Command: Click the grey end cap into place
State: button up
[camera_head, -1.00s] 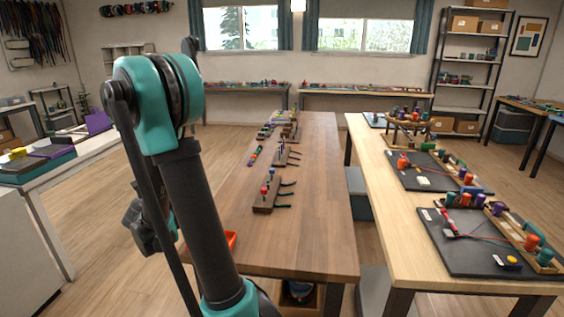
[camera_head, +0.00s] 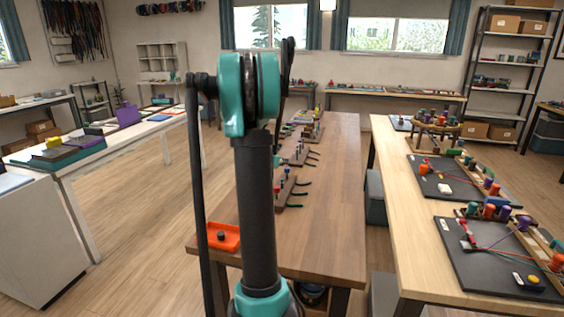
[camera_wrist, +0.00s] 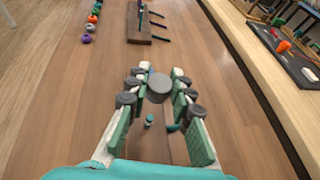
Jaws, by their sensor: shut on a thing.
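In the wrist view my gripper (camera_wrist: 158,88) is shut on the round dark grey end cap (camera_wrist: 159,87), which sits between the fingertips above the brown table. In the head view my arm covers part of the table, and neither gripper nor cap can be made out. A wooden block (camera_head: 287,195) with upright coloured pieces and dark cord ends stands on the table, just right of my arm.
An orange tray (camera_head: 226,237) with a dark piece in it lies at the table's near left corner. More blocks with cords stand farther along the brown table (camera_head: 335,230). A light table (camera_head: 400,235) with black mats and coloured spools runs along the right. Open floor lies left.

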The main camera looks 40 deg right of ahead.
jog(key=shift+s+d, duration=0.1)
jog(key=shift+d, duration=0.15)
jog(key=shift+a+f, duration=0.1)
jog(key=shift+f, duration=3.3)
jog(key=shift+o, duration=1.1)
grip_shut()
jog(key=shift+f, duration=0.95)
jog(key=shift+r, duration=0.1)
